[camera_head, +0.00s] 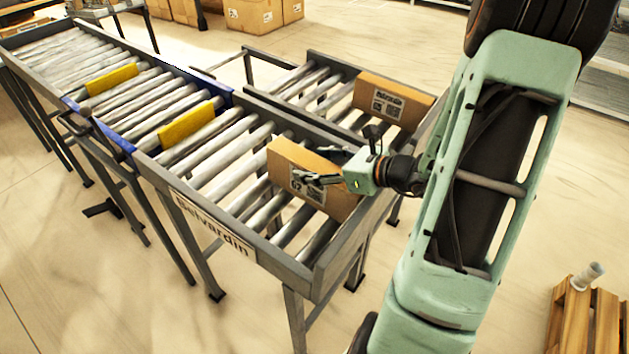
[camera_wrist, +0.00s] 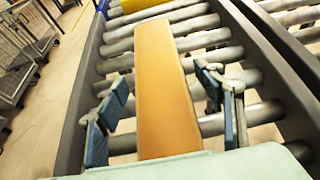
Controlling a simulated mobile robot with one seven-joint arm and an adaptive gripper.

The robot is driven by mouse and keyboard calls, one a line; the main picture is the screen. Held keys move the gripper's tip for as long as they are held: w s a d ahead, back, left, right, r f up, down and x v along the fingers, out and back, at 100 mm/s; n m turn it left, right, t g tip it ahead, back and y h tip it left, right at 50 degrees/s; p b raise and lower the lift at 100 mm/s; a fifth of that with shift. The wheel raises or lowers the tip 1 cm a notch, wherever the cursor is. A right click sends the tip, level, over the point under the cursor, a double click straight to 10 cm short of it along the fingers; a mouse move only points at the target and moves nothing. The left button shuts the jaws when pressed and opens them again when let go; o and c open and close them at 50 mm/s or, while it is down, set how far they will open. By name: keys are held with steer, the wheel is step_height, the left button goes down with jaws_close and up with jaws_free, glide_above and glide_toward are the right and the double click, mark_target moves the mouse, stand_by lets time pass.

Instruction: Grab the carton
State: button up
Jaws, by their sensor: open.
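A brown carton (camera_head: 290,168) with a printed label stands on the near end of the roller conveyor (camera_head: 225,240). In the wrist view its long narrow top face (camera_wrist: 164,90) runs away from me between the fingers. My gripper (camera_head: 325,165) is at the carton in the head view. In the wrist view my gripper (camera_wrist: 168,110) is open, with one finger on each side of the carton and visible gaps on both sides. Part of the carton's face is hidden behind a finger in the head view.
A second carton (camera_head: 393,102) stands on the parallel conveyor behind. Yellow pieces (camera_head: 187,123) lie across the rollers farther left. Raised side rails (camera_head: 338,245) edge the conveyor. A wooden pallet (camera_head: 585,320) is at the lower right. More boxes (camera_head: 255,14) stand at the back.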

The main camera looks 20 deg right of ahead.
steer(key=shift+c, duration=0.6)
jaws_close()
steer(key=shift+r, duration=0.15)
